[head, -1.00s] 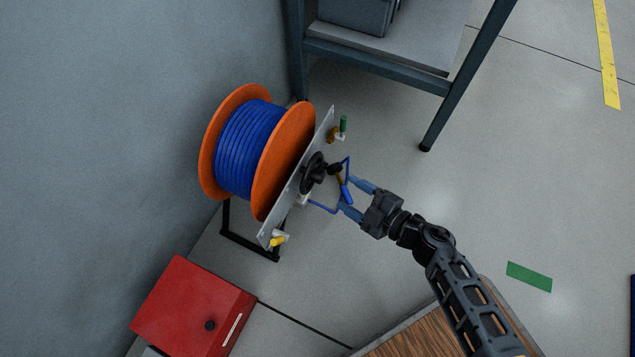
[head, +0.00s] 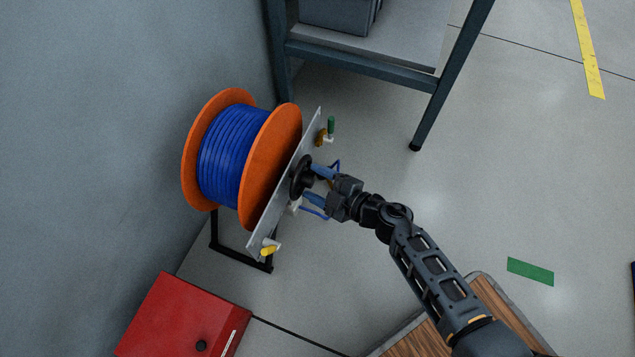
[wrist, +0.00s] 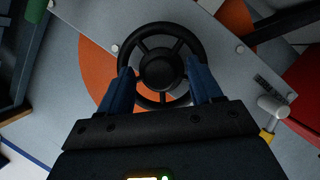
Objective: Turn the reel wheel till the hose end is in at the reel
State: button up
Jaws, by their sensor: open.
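The hose reel, an orange-flanged drum (head: 272,165) wound with blue hose (head: 232,158), stands by the wall. The black spoked reel wheel (head: 299,176) sits on the grey plate at its right side; it fills the upper middle of the wrist view (wrist: 160,68). My gripper (head: 309,182) is open in front of the wheel. In the wrist view its two blue fingers (wrist: 162,86) lie over the left and right of the wheel; contact cannot be told. A loose blue hose length (head: 316,212) shows behind and below my gripper; the hose end is hidden or too small to tell.
The plate (head: 256,225) carries a yellow-handled valve (head: 268,249) low and a green-handled one (head: 331,125) high. A red box (head: 185,318) stands in front. A steel-legged table (head: 365,62) is behind.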

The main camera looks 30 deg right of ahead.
jog(key=shift+c, duration=0.4)
jog(key=c, duration=1)
jog(key=shift+o, duration=0.2)
jog(key=shift+r+p, duration=0.2)
jog(key=shift+p, duration=0.35)
jog(key=m+p, duration=0.1)
jog(key=p, duration=0.2)
jog(key=shift+r+g+p, duration=0.25)
jog(key=shift+g+p, duration=0.05)
jog(key=m+g+y+p, duration=0.1)
jog(key=m+p, duration=0.1)
jog(key=p, duration=0.3)
jog(key=shift+w+d, duration=0.1)
jog(key=m+y+p, duration=0.1)
jog(key=m+g+p, duration=0.1)
jog(key=shift+d+f+m+y+p, duration=0.1)
jog(key=shift+f+m+y+p, duration=0.1)
jog(key=shift+m+y+p, duration=0.2)
jog(key=shift+f+m+g+y, duration=0.2)
jog(key=shift+m+g+y, duration=0.45)
jog(key=shift+m, duration=0.45)
